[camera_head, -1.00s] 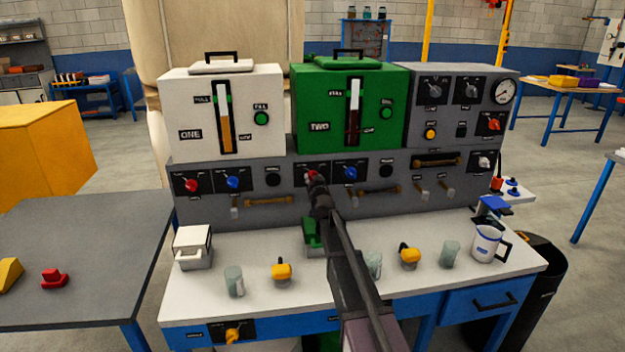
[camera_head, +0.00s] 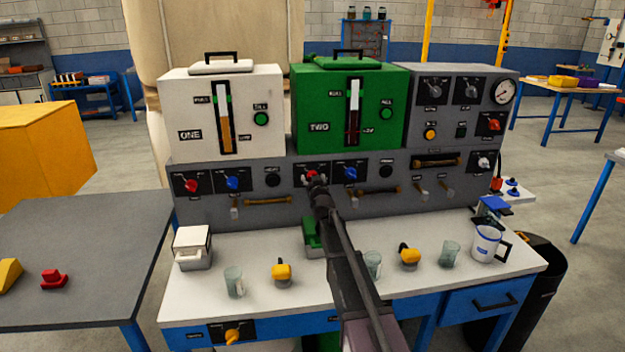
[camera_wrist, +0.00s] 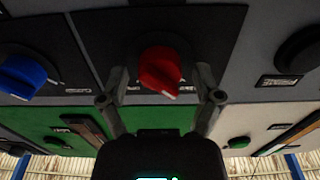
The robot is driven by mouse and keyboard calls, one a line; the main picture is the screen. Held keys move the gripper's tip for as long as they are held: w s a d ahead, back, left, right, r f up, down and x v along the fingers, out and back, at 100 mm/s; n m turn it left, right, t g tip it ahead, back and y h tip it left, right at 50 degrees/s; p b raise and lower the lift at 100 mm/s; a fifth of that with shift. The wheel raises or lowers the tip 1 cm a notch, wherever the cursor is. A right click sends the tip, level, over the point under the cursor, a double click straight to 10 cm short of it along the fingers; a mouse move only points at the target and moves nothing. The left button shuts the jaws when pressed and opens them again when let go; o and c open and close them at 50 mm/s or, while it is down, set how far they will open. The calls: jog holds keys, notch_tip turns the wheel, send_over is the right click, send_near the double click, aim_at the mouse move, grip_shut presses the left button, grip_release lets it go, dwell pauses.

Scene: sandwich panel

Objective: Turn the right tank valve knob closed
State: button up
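In the head view, a red knob (camera_head: 311,174) and a blue knob (camera_head: 350,173) sit on the grey panel below the green tank marked TWO (camera_head: 315,102). My gripper (camera_head: 318,187) is at the red knob and partly covers it. In the wrist view, which appears upside down, the red knob (camera_wrist: 160,70) lies between the fingers of my gripper (camera_wrist: 162,84). The fingers are open, with a visible gap on each side of the knob. The knob's pointed end aims down and slightly right there. The blue knob (camera_wrist: 24,76) is at the left.
The white tank marked ONE (camera_head: 190,100) has its own red knob (camera_head: 191,185) and blue knob (camera_head: 233,183). Small levers and bar handles line the panel below. Glasses, yellow-handled tools and a jug (camera_head: 487,243) stand on the white counter (camera_head: 205,297) under my arm.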

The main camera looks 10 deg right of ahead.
jog(key=shift+s, duration=0.2)
jog(key=s, duration=1.1)
jog(key=shift+s, duration=0.4)
